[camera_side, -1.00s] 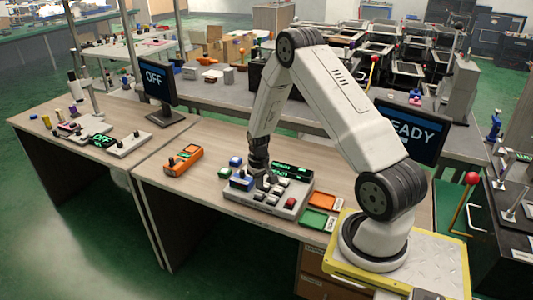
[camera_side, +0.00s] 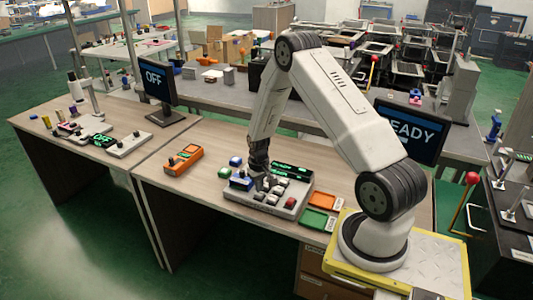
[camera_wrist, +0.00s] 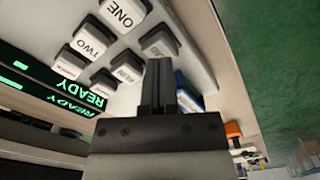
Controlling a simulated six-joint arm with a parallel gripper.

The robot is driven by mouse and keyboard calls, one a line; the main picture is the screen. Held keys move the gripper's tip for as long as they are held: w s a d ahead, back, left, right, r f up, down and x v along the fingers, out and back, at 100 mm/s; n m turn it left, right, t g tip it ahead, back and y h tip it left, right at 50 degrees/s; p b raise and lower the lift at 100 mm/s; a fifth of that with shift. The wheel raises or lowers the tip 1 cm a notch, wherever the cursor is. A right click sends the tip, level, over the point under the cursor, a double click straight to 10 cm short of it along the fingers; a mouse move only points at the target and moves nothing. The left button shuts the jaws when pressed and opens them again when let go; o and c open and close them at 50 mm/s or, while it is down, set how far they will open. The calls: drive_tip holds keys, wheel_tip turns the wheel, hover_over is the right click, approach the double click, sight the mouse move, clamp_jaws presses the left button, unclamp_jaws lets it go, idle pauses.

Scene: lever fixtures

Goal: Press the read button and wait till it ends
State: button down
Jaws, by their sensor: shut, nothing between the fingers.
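The grey control panel (camera_side: 245,199) sits on the wooden bench in front of my arm, with several light keys and a red button. The panel's display (camera_wrist: 70,98) shows READY in green. The large monitor (camera_side: 412,130) also reads READY, partly hidden by my arm.
A blue block (camera_wrist: 183,84) is right beside my fingers. An orange box (camera_side: 184,160) stands to the left, and green (camera_side: 316,218) and orange (camera_side: 322,200) trays to the right. A monitor (camera_side: 157,80) farther left reads OFF.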

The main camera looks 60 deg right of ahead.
sight(258, 194)
drive_tip(key=shift+f, duration=0.65)
idle(0.3)
drive_tip(key=shift+r, duration=0.1)
wheel_tip(258, 194, up, 8)
idle(1.2)
drive_tip(key=a+r+n+t, duration=0.1)
drive_tip(key=a+r, duration=0.3)
drive_tip(key=a, duration=0.2)
drive_tip(key=a+r+n, duration=0.2)
drive_tip(key=a+r, duration=0.2)
drive_tip(key=a, duration=0.3)
drive_tip(key=s+a+r+n+t, duration=0.1)
drive_tip(key=s+a+r+n, duration=0.2)
drive_tip(key=s+a, duration=0.6)
drive_tip(key=shift+a+r+t, duration=0.3)
drive_tip(key=shift+a+r, duration=0.3)
drive_tip(key=shift+a, duration=0.65)
